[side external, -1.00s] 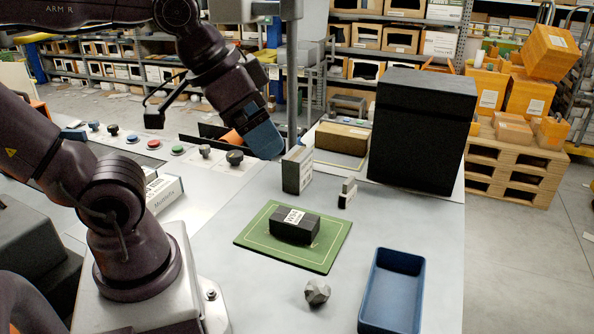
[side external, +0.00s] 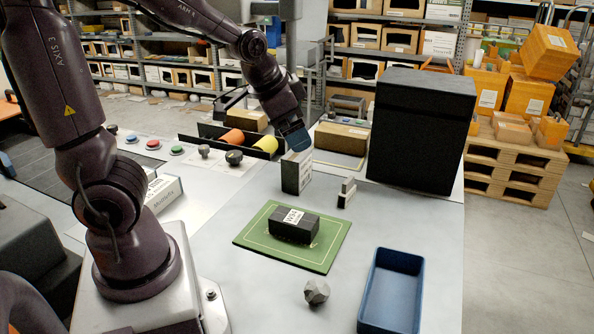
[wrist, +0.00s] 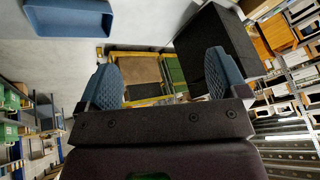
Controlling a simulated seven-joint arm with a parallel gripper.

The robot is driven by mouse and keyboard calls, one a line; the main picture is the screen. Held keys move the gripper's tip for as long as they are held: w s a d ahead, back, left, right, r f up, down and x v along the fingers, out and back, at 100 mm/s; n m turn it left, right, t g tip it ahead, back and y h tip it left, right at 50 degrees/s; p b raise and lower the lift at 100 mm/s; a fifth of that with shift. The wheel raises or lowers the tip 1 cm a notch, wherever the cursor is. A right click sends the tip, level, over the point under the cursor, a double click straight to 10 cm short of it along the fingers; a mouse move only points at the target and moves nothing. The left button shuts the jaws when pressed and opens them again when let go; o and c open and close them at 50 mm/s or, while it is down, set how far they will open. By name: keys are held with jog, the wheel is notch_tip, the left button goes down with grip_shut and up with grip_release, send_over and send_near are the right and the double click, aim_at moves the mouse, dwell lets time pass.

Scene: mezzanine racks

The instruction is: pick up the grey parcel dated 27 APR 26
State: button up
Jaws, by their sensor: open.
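A grey box-shaped parcel (side external: 291,176) stands upright on the table in the side external view, behind the green mat. Its print is too small to read, so I cannot tell whether it bears the date 27 APR 26. A dark parcel (side external: 305,230) with a white label lies on the green mat (side external: 320,258). My gripper (side external: 295,140), with blue fingers, is just above and behind the top of the grey parcel in the picture; the depth between them is unclear. In the wrist view my gripper (wrist: 164,78) is open, with nothing held between its fingers.
A blue tray (side external: 417,295) is at the front right, near a grey faceted stone (side external: 316,292). A small grey-and-white stepped block (side external: 347,193) stands beside the grey parcel. A large black box (side external: 422,130) and a brown parcel (side external: 342,138) are behind.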

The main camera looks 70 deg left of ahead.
jog(key=s+a+f+m+g+y, duration=0.1)
jog(key=a+f+m+y, duration=0.25)
jog(key=a+f, duration=0.55)
jog(key=s+a+r+m+y, duration=0.1)
jog(key=a+r+m+y, duration=0.15)
jog(key=a, duration=0.25)
jog(key=s+a+r+m+y, duration=0.2)
jog(key=a+m+y, duration=0.1)
jog(key=a, duration=0.3)
jog(key=w+d+r+m+t+y, duration=0.1)
jog(key=w+r+m+t, duration=0.15)
jog(key=r+m, duration=0.25)
jog(key=w+d+r+m+t, duration=0.1)
jog(key=d+r+m+t, duration=0.15)
jog(key=r+m, duration=0.3)
jog(key=w+r+m+t+y, duration=0.1)
jog(key=r+m+t, duration=0.2)
jog(key=r+m, duration=0.25)
jog(key=m, duration=0.1)
send_near(290, 161)
jog(key=shift+t, duration=0.3)
jog(key=x, duration=0.7)
jog(key=shift+w+a+f, duration=0.15)
jog(key=shift+a, duration=0.25)
jog(key=shift+f+x, duration=0.2)
jog(key=shift+x, duration=2.8)
jog(key=shift+c, duration=0.4)
